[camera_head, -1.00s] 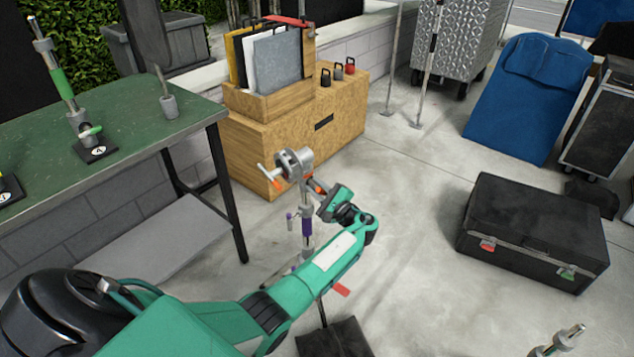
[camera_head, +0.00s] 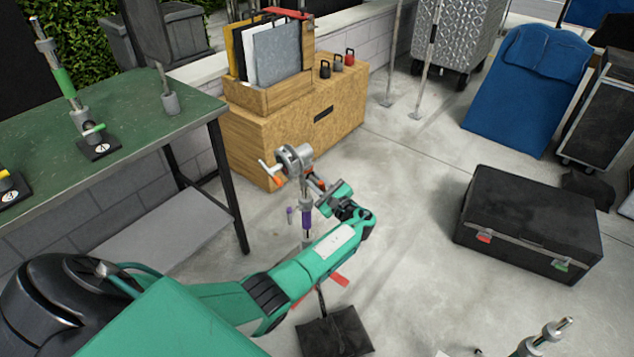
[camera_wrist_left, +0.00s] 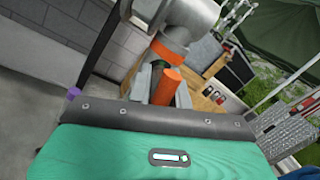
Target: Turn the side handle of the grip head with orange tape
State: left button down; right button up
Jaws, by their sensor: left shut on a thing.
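The grip head (camera_head: 293,160) is a grey metal head with orange tape, on top of an upright stand with a purple band (camera_head: 307,219). A silver T-handle sticks out on its left side. In the left wrist view the grip head (camera_wrist_left: 185,18) is close above my gripper, with an orange tape band below it. My left gripper (camera_head: 317,186) is at the head's lower right side. In the left wrist view its fingers are shut on the orange-covered side handle (camera_wrist_left: 168,85). My right gripper is not in view.
A green table (camera_head: 120,126) with other grip gear stands at left. A wooden cabinet (camera_head: 290,135) is behind the stand. A black case (camera_head: 530,225) lies at right, and a black sandbag (camera_head: 335,333) near the stand's foot. The floor between stand and case is clear.

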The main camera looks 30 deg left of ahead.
pick_arm(q)
jog(key=c, duration=1.3)
grip_release()
jog(key=shift+d, duration=0.1)
jog(key=v, duration=1.3)
jog(key=shift+d+b, duration=0.3)
jog(key=shift+b, duration=0.05)
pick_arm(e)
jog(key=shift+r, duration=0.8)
pick_arm(q)
jog(key=shift+s+f, duration=0.1)
jog(key=shift+f, duration=0.05)
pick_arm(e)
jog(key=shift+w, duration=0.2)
